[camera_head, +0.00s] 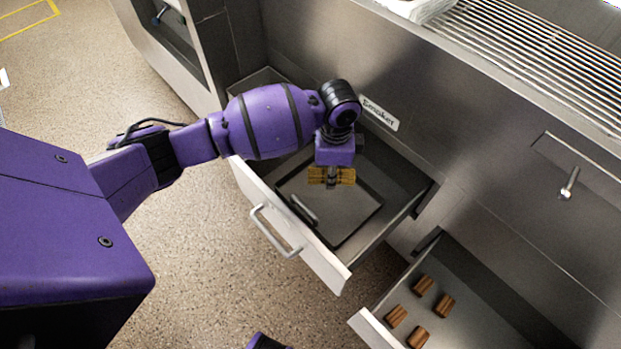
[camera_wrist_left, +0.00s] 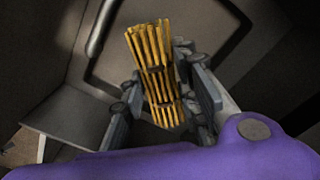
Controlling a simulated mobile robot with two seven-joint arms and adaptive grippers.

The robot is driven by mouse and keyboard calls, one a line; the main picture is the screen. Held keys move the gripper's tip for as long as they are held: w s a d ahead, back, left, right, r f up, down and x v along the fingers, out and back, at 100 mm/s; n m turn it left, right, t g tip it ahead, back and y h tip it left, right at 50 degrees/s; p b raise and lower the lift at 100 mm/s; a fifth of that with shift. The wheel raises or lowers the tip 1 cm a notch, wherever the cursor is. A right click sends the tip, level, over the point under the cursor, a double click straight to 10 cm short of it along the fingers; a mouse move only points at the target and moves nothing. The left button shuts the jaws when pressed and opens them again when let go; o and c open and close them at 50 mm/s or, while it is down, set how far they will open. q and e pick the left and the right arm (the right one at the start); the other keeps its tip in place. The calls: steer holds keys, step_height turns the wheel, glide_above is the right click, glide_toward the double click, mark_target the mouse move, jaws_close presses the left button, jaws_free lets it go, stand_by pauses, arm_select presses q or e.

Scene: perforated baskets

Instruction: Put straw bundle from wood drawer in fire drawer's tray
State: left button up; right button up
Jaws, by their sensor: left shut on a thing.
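A yellow straw bundle (camera_head: 346,176) is held by my left gripper (camera_head: 332,178) over an open drawer (camera_head: 409,186) with a dark tray (camera_head: 352,226) in it. In the left wrist view the straw bundle (camera_wrist_left: 153,62) stands between the two fingers of my left gripper (camera_wrist_left: 162,105), which are shut on it. The tray's raised rim and handle (camera_wrist_left: 97,35) show behind it. The bundle's height above the tray is hard to tell. My right gripper is not in view.
Another open drawer (camera_head: 484,301) at the lower right holds several brown wood pieces (camera_head: 419,335). The drawer with the tray has a white front with a metal handle (camera_head: 273,236). A label (camera_head: 379,113) is on the cabinet face behind it. A slatted grate (camera_head: 540,55) lies on top.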

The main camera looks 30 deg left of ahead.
arm_select(q)
steer(key=b, duration=0.2)
glide_above(328, 198)
step_height(328, 198, down, 5)
steer(key=shift+s+r, duration=0.15)
steer(key=shift+r, duration=0.05)
steer(key=shift+f, duration=0.7)
step_height(328, 198, down, 4)
steer(key=shift+r+b, duration=0.1)
steer(key=shift+b, duration=0.6)
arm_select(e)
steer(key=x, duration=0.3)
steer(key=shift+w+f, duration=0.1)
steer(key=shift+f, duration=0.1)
